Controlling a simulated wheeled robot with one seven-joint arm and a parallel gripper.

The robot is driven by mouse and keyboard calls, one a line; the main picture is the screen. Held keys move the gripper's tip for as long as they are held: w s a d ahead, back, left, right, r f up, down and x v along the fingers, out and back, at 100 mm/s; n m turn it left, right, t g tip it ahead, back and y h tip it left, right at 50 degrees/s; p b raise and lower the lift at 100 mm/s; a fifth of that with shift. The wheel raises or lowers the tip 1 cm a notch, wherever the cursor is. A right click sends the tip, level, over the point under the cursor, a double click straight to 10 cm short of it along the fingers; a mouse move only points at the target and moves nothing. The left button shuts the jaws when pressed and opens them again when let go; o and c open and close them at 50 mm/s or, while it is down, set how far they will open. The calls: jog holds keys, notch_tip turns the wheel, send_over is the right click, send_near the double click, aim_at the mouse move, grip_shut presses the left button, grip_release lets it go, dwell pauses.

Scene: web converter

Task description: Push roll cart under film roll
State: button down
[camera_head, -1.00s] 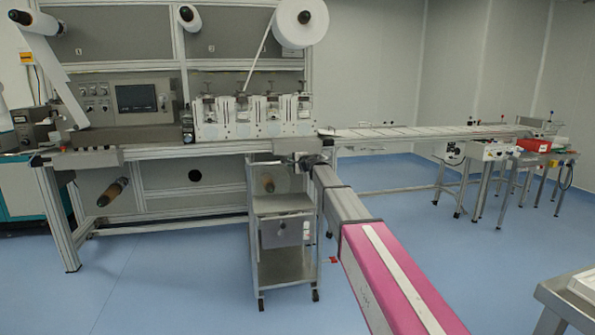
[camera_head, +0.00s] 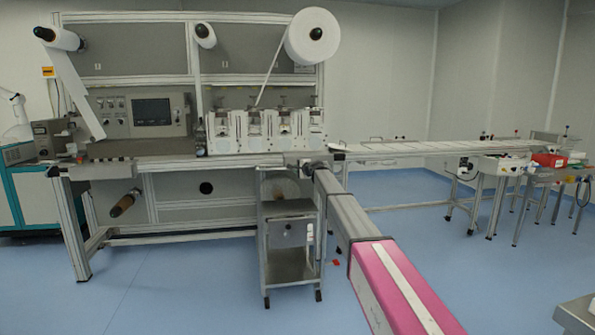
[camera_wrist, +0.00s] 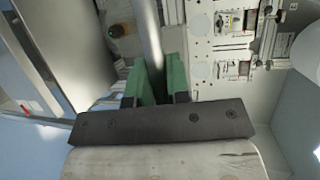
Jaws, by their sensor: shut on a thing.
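The roll cart (camera_head: 290,264) is a grey metal trolley with shelves and casters, standing upright on the floor in front of the machine's frame. My gripper (camera_head: 308,164) is at the cart's upper right edge, mostly hidden by my arm. In the wrist view, my gripper's green fingers (camera_wrist: 157,78) are shut on a grey metal bar (camera_wrist: 149,35), apparently the cart's handle. A large white roll (camera_head: 312,36) hangs at the top. I cannot tell which is the film roll.
The machine's bench (camera_head: 165,163) runs above and behind the cart, with a leg (camera_head: 73,228) at left. The blue floor (camera_head: 170,285) left of the cart is clear. A conveyor (camera_head: 430,149) and small tables stand at right.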

jog(key=shift+w, duration=0.25)
jog(key=c, duration=1.1)
grip_release()
jog(key=shift+s, duration=0.1)
jog(key=v, duration=1)
jog(key=shift+s+d, duration=0.2)
